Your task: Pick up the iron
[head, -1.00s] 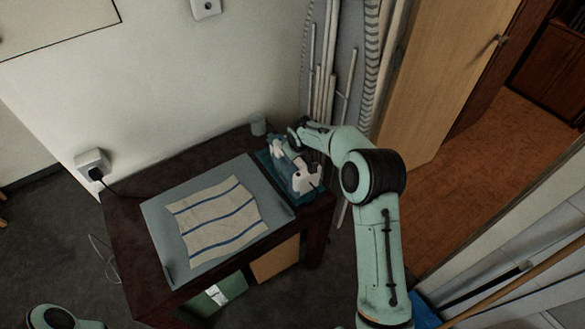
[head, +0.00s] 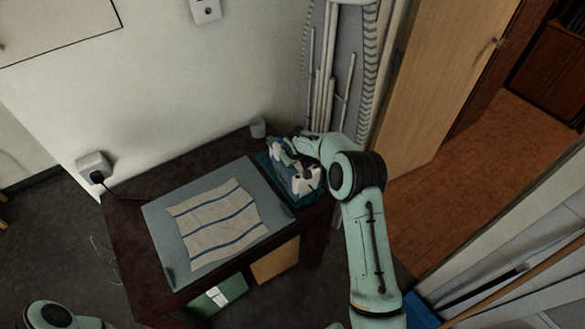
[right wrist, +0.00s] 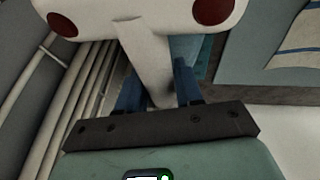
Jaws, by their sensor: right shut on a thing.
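The iron (head: 308,180) is white and blue, at the right end of a dark table, over a blue tray or mat (head: 264,168). My right arm reaches over it from the right and partly hides it. In the right wrist view, the iron's white body with dark red spots (right wrist: 135,18) fills the top. My right gripper (right wrist: 157,82) has its two blue fingers on either side of a white part of the iron, shut on it. I cannot tell whether the iron is clear of the tray. My left arm shows only at the bottom left of the head view; its gripper is out of frame.
A grey ironing pad (head: 160,215) with a striped cloth (head: 215,222) lies left of the iron. A wall socket (head: 94,167) holds a plug and cord. A folded ironing board (head: 345,60) and wooden door (head: 430,80) stand at the right.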

